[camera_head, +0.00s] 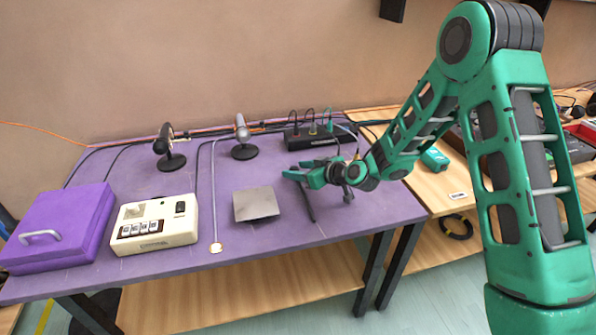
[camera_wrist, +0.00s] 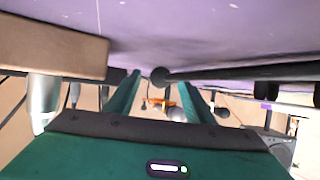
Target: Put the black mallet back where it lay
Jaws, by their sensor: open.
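The black mallet (camera_wrist: 240,73) shows in the wrist view as a dark rod with a round head. It lies along the purple tabletop, which fills the top of that picture. Its head is near the gap between my fingertips, and no finger is clamped on it. In the head view, a thin dark rod (camera_head: 307,206), apparently the mallet, lies on the table just in front of my gripper (camera_head: 293,171). My gripper is open, low over the table, in the wrist view as two green fingers (camera_wrist: 158,90). Its contact with the mallet cannot be told.
On the purple table (camera_head: 225,285), a grey plate (camera_head: 256,204) is left of the rod. A cream box (camera_head: 155,224) and purple case (camera_head: 60,228) stand farther left. Two microphone-like stands (camera_head: 170,150) and a black cable box (camera_head: 318,136) are behind. A wooden table (camera_head: 440,190) adjoins at right.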

